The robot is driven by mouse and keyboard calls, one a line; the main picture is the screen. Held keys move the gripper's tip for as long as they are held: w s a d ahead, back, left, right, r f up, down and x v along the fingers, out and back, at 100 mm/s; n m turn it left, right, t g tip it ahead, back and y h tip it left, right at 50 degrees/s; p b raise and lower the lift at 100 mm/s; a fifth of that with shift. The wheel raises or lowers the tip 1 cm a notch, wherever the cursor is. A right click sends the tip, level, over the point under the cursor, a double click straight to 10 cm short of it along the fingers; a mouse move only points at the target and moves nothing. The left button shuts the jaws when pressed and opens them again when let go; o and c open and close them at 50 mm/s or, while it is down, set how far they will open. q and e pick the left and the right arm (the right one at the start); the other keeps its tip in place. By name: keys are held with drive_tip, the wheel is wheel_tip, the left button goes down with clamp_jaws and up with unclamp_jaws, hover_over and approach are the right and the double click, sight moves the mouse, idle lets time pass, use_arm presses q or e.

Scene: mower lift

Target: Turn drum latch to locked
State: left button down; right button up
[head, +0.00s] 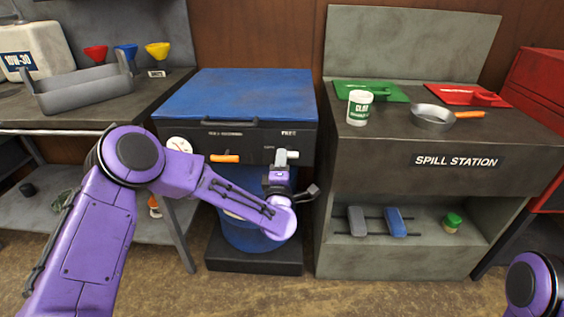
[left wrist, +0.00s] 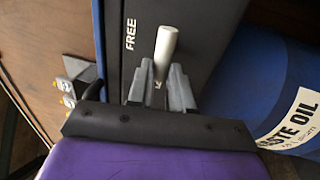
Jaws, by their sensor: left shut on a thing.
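The drum latch (head: 292,154) is a pale grey cylindrical handle on the right part of the dark front below the blue lid (head: 235,95). In the head view it points to the right, below the word FREE. My left gripper (head: 281,160) is shut on it. In the left wrist view, the latch (left wrist: 166,48) sticks out between the two grey fingers of my left gripper (left wrist: 160,82), beside the FREE label. The blue waste oil drum (left wrist: 285,85) is at the right there. My right gripper is not in view.
An orange handle (head: 225,158) and a round white gauge (head: 179,145) are on the same front, left of the latch. The spill station (head: 430,150) stands close on the right. A workbench (head: 100,110) with a grey tray is on the left.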

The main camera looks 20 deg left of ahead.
use_arm(q)
drive_tip(key=c, duration=1)
unclamp_jaws()
drive_tip(key=shift+c, duration=0.2)
drive_tip(key=v, duration=1)
drive_tip(key=shift+s+b, duration=0.25)
drive_tip(key=shift+b, duration=0.05)
drive_tip(key=shift+d+f, duration=0.15)
